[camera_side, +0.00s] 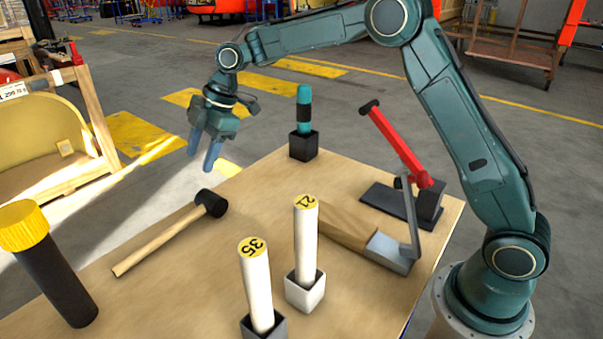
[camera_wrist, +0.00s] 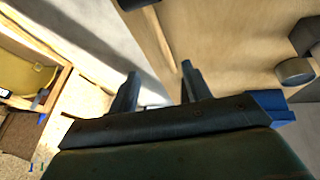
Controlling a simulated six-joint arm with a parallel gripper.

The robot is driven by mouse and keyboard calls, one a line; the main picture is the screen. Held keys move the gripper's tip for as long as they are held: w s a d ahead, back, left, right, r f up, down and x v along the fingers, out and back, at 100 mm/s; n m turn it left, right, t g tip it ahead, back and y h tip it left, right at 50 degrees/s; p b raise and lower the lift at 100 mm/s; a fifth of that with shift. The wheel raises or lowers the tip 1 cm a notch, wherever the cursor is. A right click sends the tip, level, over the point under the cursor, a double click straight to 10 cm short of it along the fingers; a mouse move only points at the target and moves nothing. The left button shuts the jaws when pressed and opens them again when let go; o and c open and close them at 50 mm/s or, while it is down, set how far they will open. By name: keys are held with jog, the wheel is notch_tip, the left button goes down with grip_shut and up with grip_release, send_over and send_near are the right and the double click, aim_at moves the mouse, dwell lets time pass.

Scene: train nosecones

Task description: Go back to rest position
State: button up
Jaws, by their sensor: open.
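My gripper (camera_side: 202,153) hangs in the air at the left of the side view, above and beyond the table's far left edge. Its two blue fingers are spread apart with nothing between them. In the wrist view the open fingers (camera_wrist: 158,88) point out over the table edge and the floor. The wooden table (camera_side: 170,270) lies below and to the right of it. A hammer (camera_side: 160,242) with a black head and wooden handle lies on the table. It appears to show partly at the top of the wrist view.
Two white cylinders marked 35 (camera_side: 257,290) and 21 (camera_side: 305,240) stand in square holders. A teal-and-black tool (camera_side: 304,110) stands in a black holder (camera_side: 303,147). A red-handled lever device (camera_side: 395,140), a yellow-capped black cylinder (camera_side: 50,270) and a wooden crate (camera_side: 85,120) stand around.

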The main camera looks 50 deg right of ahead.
jog(key=s+d+r+m+t+h, duration=0.1)
jog(key=s+d+r+m, duration=0.25)
jog(key=s+r, duration=0.45)
jog(key=s+d+r+m+t+h, duration=0.1)
jog(key=s+d+r+m, duration=0.3)
jog(key=s, duration=0.7)
jog(key=s+d+f+m, duration=0.1)
jog(key=s+m, duration=0.2)
jog(key=s, duration=0.3)
jog(key=s+d+f+m+h, duration=0.1)
jog(key=s+d+f+m, duration=0.1)
jog(key=s, duration=0.5)
jog(key=s+d+f+m+t+h, duration=0.1)
jog(key=s+m, duration=0.3)
jog(key=s, duration=0.3)
jog(key=shift+d+f+m, duration=0.25)
jog(key=shift+d+m, duration=0.05)
jog(key=shift+m, duration=0.05)
